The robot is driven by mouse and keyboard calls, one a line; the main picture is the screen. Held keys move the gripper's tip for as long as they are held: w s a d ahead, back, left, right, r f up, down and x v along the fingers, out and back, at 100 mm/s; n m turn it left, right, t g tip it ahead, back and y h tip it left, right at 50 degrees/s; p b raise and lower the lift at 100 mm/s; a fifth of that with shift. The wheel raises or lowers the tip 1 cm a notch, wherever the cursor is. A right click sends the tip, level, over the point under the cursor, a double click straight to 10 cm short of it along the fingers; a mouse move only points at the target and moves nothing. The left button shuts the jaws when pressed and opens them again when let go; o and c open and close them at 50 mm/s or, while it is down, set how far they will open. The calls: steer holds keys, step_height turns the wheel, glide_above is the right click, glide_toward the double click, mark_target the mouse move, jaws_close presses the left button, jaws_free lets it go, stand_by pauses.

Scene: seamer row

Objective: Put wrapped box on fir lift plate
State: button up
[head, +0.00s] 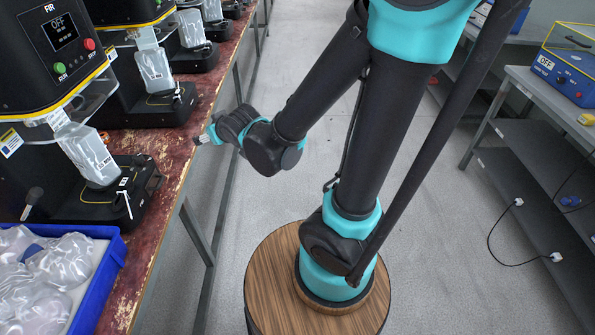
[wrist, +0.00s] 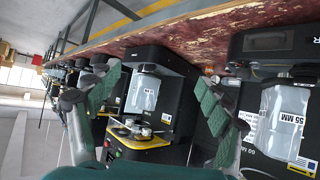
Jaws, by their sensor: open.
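The fir machine (head: 62,60) is the black seamer at the left of the head view, with FIR on its panel. A clear sheet-like guard (head: 92,157) with a label hangs above its black base (head: 85,200). I cannot pick out its lift plate clearly. No wrapped box can be told for certain; clear plastic-wrapped pieces (head: 60,262) lie in a blue tray (head: 112,255) at the lower left. My gripper (head: 203,138) is near the bench's front edge, right of the fir machine. In the wrist view its fingers (wrist: 155,98) are apart, with nothing between them.
More seamers (head: 145,68) stand along the worn red bench (head: 165,150) behind the fir machine. A black-knobbed lever (head: 32,198) stands by its base. A grey shelf bench (head: 520,150) with a blue tester (head: 562,75) is at the right.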

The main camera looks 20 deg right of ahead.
steer(key=s+d+f+m+g+h, duration=0.2)
steer(key=s+d, duration=0.5)
steer(key=d, duration=0.4)
steer(key=s+d+f+m+g+h, duration=0.2)
steer(key=s+d+f+g, duration=0.2)
steer(key=d, duration=0.7)
steer(key=s+f, duration=0.2)
steer(key=s, duration=0.1)
steer(key=shift+s+f+m, duration=0.25)
steer(key=shift+s+m, duration=0.1)
steer(key=shift+m, duration=0.05)
steer(key=shift+a, duration=0.1)
